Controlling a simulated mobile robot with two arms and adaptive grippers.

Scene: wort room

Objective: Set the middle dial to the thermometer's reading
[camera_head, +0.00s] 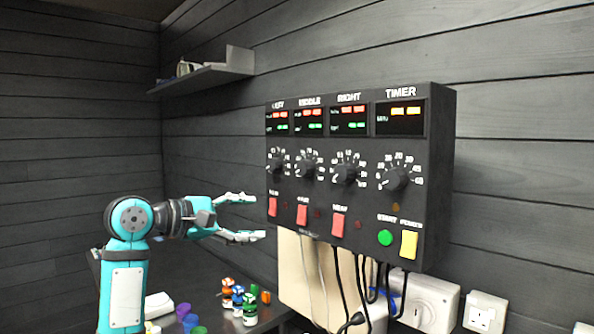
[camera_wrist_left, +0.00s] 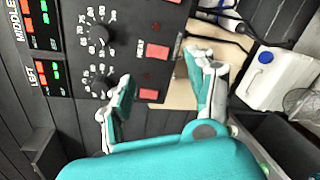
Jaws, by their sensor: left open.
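The middle dial (camera_head: 307,171) is a black knob with a white scale on the dark control panel (camera_head: 440,150), under the MIDDLE display (camera_head: 308,118). It also shows in the left wrist view (camera_wrist_left: 104,34). The display's red and green digits are too small to read. I cannot make out a thermometer. My left gripper (camera_head: 250,217) is open and empty, left of the panel near the left red switch (camera_head: 272,207). In the left wrist view its fingers (camera_wrist_left: 160,85) spread in front of the panel's left end, apart from the middle dial. My right gripper is out of view.
The left dial (camera_head: 277,166) lies between my gripper and the middle dial. The right dial (camera_head: 346,174) and timer dial (camera_head: 396,179) are further right. Cables (camera_head: 370,280) hang below the panel. Small coloured bottles (camera_head: 238,300) stand on the dark table below. A shelf (camera_head: 205,76) is at upper left.

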